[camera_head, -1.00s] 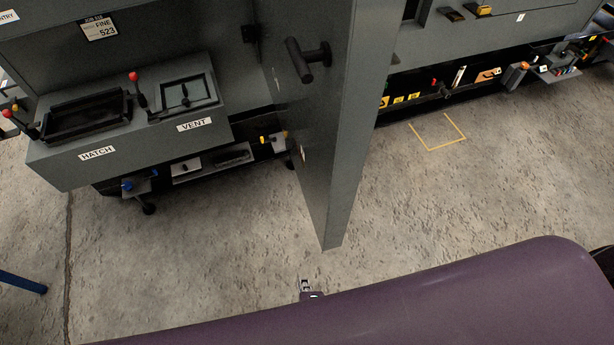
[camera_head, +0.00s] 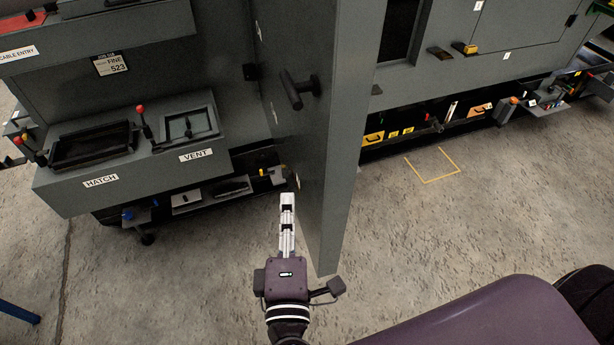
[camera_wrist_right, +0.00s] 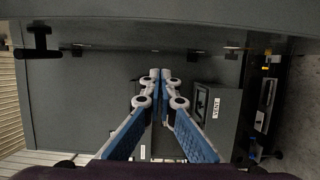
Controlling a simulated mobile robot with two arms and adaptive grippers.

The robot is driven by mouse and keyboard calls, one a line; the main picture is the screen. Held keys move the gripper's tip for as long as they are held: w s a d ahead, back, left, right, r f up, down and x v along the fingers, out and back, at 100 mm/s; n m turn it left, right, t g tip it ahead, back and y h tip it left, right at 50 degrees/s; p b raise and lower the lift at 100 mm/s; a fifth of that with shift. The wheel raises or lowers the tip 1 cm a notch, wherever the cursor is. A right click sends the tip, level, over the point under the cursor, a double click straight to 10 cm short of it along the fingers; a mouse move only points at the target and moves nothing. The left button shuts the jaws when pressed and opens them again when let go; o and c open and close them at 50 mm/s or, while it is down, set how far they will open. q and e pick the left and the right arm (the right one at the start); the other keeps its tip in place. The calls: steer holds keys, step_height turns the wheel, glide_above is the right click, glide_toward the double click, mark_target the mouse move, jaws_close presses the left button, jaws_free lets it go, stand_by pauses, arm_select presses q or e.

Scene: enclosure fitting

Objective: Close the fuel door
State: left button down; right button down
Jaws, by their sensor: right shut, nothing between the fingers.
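A tall grey door (camera_head: 335,130) stands open, swung out from the cabinet, in the middle of the head view. I cannot read "fuel" on it. A dark T-shaped handle (camera_head: 297,90) sits on its left-hand face; a dark handle also shows at the upper left of the right wrist view (camera_wrist_right: 38,42). My right gripper (camera_head: 287,196) is shut and empty, just left of the door's lower part in the head view. Its fingertips (camera_wrist_right: 160,74) meet in the right wrist view. I cannot tell if it touches the door. My left gripper is not in view.
Left of the door, a ledge carries a HATCH frame (camera_head: 93,146) and a VENT frame (camera_head: 188,127), with red-knobbed levers. Low shelves with small items run along the cabinet base. The concrete floor (camera_head: 450,240) right of the door is clear, with a yellow corner marking (camera_head: 440,179).

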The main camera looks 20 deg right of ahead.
steer(key=w+d+p, duration=0.3)
steer(key=w+d, duration=0.1)
steer(key=d, duration=0.1)
steer(key=shift+p, duration=0.35)
